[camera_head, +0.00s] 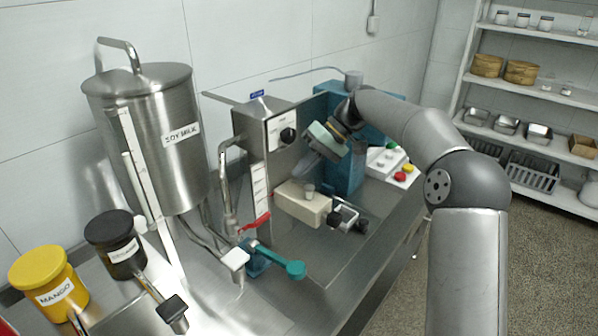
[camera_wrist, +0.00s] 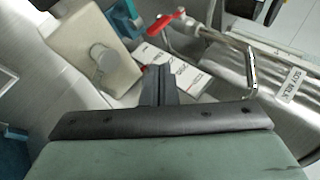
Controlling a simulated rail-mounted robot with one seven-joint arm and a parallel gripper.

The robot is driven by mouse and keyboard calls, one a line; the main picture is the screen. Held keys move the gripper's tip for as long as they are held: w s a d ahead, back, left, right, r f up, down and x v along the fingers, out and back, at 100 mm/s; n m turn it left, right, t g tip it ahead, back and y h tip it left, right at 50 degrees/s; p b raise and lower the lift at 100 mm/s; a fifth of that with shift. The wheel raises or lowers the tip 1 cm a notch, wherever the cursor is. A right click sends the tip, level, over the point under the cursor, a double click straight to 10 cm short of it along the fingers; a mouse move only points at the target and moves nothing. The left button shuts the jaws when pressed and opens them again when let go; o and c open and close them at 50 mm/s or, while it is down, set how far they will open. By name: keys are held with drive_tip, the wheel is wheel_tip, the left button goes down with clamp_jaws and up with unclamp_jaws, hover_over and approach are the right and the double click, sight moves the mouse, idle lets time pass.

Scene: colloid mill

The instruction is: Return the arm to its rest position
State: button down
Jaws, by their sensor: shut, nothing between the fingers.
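In the wrist view the fingers of my gripper (camera_wrist: 158,80) are together and hold nothing. The beige block (camera_wrist: 95,50) with its round grey knob shows past the fingers at the upper left there. My arm bends in from the right side of the head view.
A steel soy milk tank (camera_head: 160,165) stands left of the mill. A red-handled valve (camera_head: 255,222) and a teal lever (camera_head: 290,268) are low in front. A control box (camera_head: 392,165) with coloured buttons is at right. Shelves (camera_head: 530,95) stand far right.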

drive_tip(key=shift+s, duration=0.45)
drive_tip(key=s+d+f+m+t+h, duration=0.1)
drive_tip(key=s+d+f+m+h, duration=0.1)
drive_tip(key=s+d, duration=0.4)
drive_tip(key=s+d+f+m+t+h, duration=0.1)
drive_tip(key=s+d, duration=0.6)
drive_tip(key=s, duration=1)
drive_tip(key=s+d+f+m+t+h, duration=0.2)
drive_tip(key=s+d+f+m+h, duration=0.2)
drive_tip(key=s+d+f, duration=0.3)
drive_tip(key=s+h, duration=0.1)
drive_tip(key=s, duration=0.3)
drive_tip(key=shift+s, duration=0.15)
drive_tip(key=c, duration=2.1)
unclamp_jaws()
drive_tip(key=shift+a, duration=0.1)
drive_tip(key=shift+c, duration=0.2)
